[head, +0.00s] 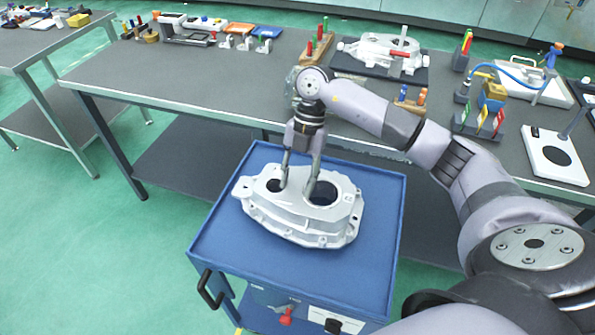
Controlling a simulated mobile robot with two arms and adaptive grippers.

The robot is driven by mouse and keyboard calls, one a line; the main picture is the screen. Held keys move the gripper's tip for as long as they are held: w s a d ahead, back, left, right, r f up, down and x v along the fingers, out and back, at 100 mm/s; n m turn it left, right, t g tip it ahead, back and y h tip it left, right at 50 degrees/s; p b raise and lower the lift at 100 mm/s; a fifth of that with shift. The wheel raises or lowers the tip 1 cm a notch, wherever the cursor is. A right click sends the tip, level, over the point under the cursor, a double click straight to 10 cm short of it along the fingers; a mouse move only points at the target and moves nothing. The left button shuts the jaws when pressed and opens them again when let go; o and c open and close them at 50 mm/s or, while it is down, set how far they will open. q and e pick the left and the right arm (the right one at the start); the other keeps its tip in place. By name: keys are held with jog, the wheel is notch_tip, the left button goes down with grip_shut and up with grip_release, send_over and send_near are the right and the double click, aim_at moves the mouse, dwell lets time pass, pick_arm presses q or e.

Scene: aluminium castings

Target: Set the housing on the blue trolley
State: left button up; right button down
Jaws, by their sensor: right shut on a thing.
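The silver cast housing (275,211) is at the blue trolley's top (220,247), near its middle, with its openings facing up. It looks level; I cannot tell whether its underside touches the trolley top. My right gripper (299,191) points down from above and is shut on the housing, with its fingers at the web between the two openings. The fingertips are partly hidden in the openings. My left gripper is not in view.
A long grey workbench (250,75) stands behind the trolley. It holds another casting on a dark mat (428,77), tool holders and a white plate (541,172). The trolley has a black handle (209,289) at its front left. Green floor lies open to the left.

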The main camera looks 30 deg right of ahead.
notch_tip(320, 180, down, 3)
jog(key=shift+r, duration=0.15)
jog(key=c, duration=1)
grip_release()
jog(key=shift+o, duration=0.2)
jog(key=b+v, duration=0.1)
jog(key=v, duration=1.1)
jog(key=shift+s+b, duration=0.1)
jog(key=shift+b, duration=0.25)
